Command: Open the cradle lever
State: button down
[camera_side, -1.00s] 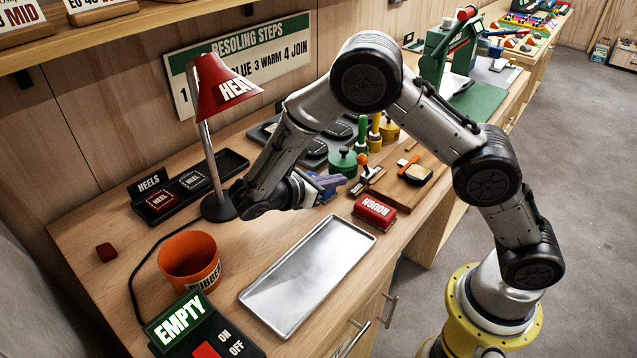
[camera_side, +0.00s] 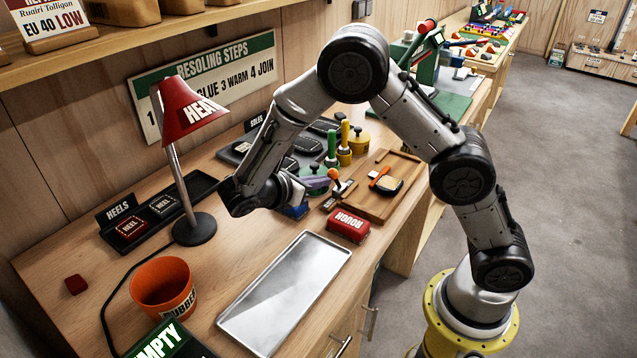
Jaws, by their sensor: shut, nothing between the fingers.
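A small lever with an orange ball knob (camera_side: 334,174) stands on the bench beside a wooden board; I take it to be the cradle lever. It leans up and looks undamaged, but I cannot tell its latch position. My gripper (camera_side: 299,190) is low over the bench at this piece, left of the knob. Its fingers are small and partly hidden. They are shut and empty, and I cannot tell whether they touch anything.
A red lamp (camera_side: 193,112), a heels tray (camera_side: 158,216) and an orange bucket (camera_side: 163,288) stand left.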

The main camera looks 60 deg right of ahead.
jog(key=shift+d+r+y, duration=0.2)
jog(key=shift+r+y, duration=0.05)
jog(key=shift+y, duration=0.05)
jog(key=d+r+y, duration=0.1)
jog(key=d+y, duration=0.1)
jog(key=d+r+y, duration=0.1)
jog(key=d+y, duration=0.1)
jog(key=y, duration=0.1)
jog(key=d+r+y, duration=0.1)
jog(key=y, duration=0.1)
jog(key=shift+d+y, duration=0.3)
jog(key=shift+d, duration=0.1)
jog(key=shift+a, duration=0.25)
jog(key=shift+r, duration=0.1)
jog(key=shift+r, duration=0.7)
